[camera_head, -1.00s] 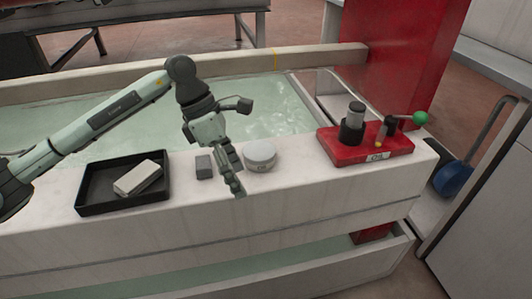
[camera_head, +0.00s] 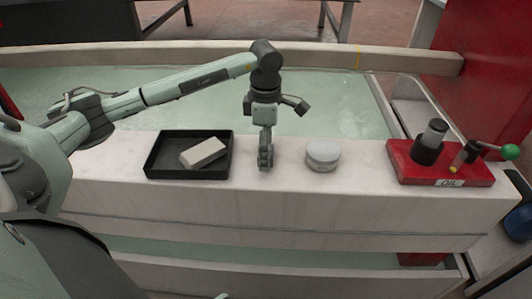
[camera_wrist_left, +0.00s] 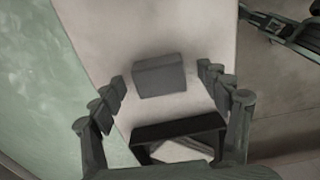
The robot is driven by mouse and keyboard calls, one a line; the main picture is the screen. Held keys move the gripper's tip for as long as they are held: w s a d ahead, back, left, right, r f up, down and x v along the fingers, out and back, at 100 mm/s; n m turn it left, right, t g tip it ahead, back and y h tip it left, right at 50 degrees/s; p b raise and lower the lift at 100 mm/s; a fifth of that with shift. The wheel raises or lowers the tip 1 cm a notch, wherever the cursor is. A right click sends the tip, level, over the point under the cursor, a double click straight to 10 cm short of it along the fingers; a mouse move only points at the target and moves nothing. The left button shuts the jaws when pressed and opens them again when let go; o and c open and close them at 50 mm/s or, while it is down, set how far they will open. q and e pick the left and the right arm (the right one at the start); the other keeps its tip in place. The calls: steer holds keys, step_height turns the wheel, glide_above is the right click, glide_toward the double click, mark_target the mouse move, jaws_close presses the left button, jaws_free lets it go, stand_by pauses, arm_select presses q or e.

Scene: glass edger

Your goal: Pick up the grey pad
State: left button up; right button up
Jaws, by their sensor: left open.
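The grey pad (camera_wrist_left: 160,76) is a small dark grey block lying on the pale stone ledge. In the left wrist view it sits between the two spread fingers of my left gripper, with a gap on each side and the ledge visible around it. In the head view my left gripper (camera_head: 265,161) points down at the ledge, between the black tray and the round tin, and hides the pad. The left gripper is open and empty. My right gripper is not in view.
A black tray (camera_head: 161,173) holding a pale block (camera_head: 203,152) is left of the gripper. A round grey-white tin (camera_head: 323,156) is close on the right. Farther right is a red oil stand (camera_head: 412,174) with a green-knobbed lever. A water trough (camera_head: 330,100) lies behind the ledge.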

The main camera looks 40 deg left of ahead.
arm_select(q)
steer(key=c, duration=0.9)
step_height(320, 180, up, 4)
steer(key=shift+w, duration=0.1)
steer(key=s+a+r, duration=0.2)
steer(key=s, duration=0.1)
steer(key=s+a+r+b, duration=0.1)
steer(key=s+r, duration=0.1)
steer(key=s, duration=0.2)
steer(key=s+a+r+b, duration=0.1)
steer(key=s+a+r, duration=0.1)
steer(key=s+r, duration=0.1)
steer(key=shift+s+a, duration=0.2)
steer(key=shift+a, duration=0.15)
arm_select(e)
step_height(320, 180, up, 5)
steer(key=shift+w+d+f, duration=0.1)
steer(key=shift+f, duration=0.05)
arm_select(q)
steer(key=shift+o, duration=0.2)
steer(key=shift+c, duration=1.4)
steer(key=shift+w, duration=0.1)
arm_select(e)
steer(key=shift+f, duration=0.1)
